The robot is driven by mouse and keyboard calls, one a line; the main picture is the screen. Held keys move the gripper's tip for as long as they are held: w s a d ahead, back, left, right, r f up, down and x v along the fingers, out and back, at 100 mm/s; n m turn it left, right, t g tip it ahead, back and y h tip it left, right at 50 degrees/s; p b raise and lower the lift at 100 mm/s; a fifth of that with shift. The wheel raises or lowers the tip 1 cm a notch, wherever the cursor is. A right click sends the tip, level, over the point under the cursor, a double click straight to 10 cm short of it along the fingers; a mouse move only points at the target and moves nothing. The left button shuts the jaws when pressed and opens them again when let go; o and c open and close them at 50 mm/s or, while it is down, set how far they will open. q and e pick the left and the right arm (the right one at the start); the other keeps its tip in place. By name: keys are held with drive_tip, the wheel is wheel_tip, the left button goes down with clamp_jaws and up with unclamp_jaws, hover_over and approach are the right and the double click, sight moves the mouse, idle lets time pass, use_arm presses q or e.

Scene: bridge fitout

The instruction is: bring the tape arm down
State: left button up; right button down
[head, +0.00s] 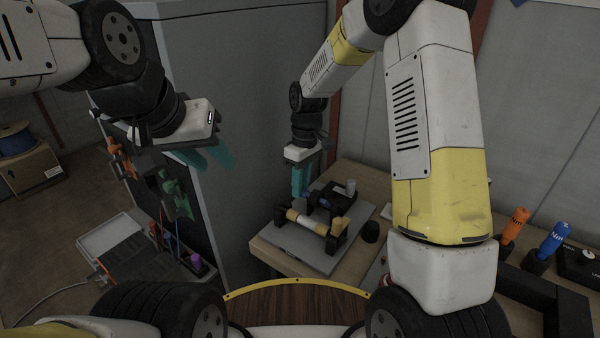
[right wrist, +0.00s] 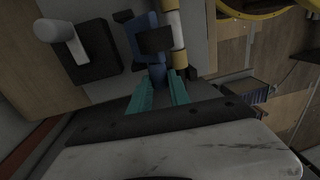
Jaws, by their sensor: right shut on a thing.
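A fixture on a grey plate (head: 325,248) has a white and yellow roller (head: 307,222) lying in black holders, with a black block behind it. The tape arm, a blue piece (right wrist: 146,38) with a dark block across it, is beside the roller in the right wrist view. My right gripper (head: 300,182) comes down from above at the fixture's back left. Its teal fingers (right wrist: 160,82) are shut on the blue tape arm's near end; the exact contact is partly hidden. My left gripper (head: 208,160) hangs empty by the grey cabinet, its fingers apart.
The grey cabinet (head: 240,110) stands left of the wooden table (head: 275,255). A dark round piece (head: 370,232) is on the table right of the plate. Orange (head: 515,225) and blue (head: 555,238) tools stand at the right.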

drive_tip(key=shift+s+a+f+t+h, duration=0.35)
drive_tip(key=shift+t+h, duration=0.3)
drive_tip(key=shift+t, duration=0.3)
drive_tip(key=shift+s+a+f+t+h, duration=0.2)
drive_tip(key=shift+s+f+t+h, duration=0.2)
drive_tip(key=shift+t+h, duration=0.4)
drive_tip(key=shift+s+a+f+t+h, duration=0.35)
drive_tip(key=shift+t+h, duration=0.2)
drive_tip(key=shift+t, duration=0.5)
drive_tip(key=shift+f, duration=0.1)
drive_tip(key=c, duration=1.2)
unclamp_jaws()
drive_tip(key=shift+s, duration=0.1)
drive_tip(key=shift+d, duration=0.1)
